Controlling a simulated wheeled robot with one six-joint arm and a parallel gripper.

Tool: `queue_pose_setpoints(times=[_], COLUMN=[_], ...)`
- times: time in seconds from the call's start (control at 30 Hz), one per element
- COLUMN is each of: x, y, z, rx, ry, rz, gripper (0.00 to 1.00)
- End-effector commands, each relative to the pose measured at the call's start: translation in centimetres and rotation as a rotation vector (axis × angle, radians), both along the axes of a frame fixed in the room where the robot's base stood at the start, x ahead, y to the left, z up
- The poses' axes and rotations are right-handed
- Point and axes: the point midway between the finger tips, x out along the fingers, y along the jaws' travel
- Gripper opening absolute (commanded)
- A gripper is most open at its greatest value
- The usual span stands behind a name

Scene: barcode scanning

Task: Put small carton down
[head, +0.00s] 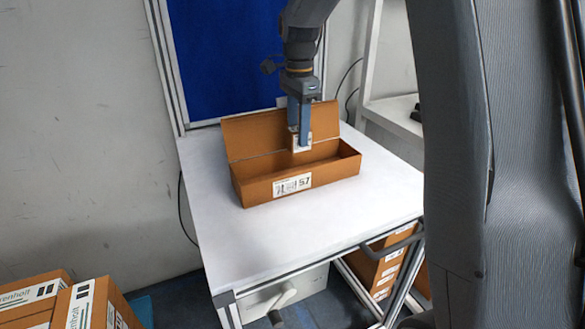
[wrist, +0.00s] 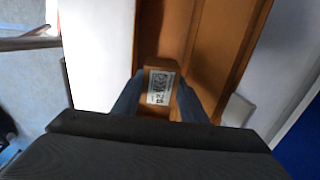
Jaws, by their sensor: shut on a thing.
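The small carton (wrist: 161,87) is brown with a white barcode label, and it also shows in the head view (head: 301,148). My gripper (head: 301,140) points down and is shut on the small carton. In the wrist view, my gripper's two blue-grey fingers (wrist: 158,98) flank the carton. The carton is held over the long open brown box (head: 300,183) on the white table. In the head view, the carton's lower part is just above or within the box opening; I cannot tell whether it touches the box floor.
The white table (head: 240,235) has clear room left of and in front of the box. The box's raised flap (head: 250,135) stands behind the carton. A blue panel (head: 225,55) rises at the back. More cartons (head: 65,300) stand at the lower left.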

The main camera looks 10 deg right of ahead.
Motion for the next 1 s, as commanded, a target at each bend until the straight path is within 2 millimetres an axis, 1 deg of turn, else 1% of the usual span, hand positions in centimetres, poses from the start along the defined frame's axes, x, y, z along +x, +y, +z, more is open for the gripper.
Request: queue_pose_setpoints(times=[0.07,0.3,0.57,0.73,0.83,1.0], x=[-0.4,-0.5,-0.4,-0.4,-0.4,-0.3], y=[0.1,0.6,0.5,0.4,0.3,0.3], z=[-0.8,-4.9,-7.0,-9.2,-9.9,-9.9], rx=[0.0,0.0,-0.001,0.0,0.0,0.0], ry=[0.003,0.004,0.003,0.004,0.001,0.0], rz=[0.0,0.007,0.006,0.005,0.003,0.003], gripper=[0.12,0.12,0.12,0.12,0.12,0.12])
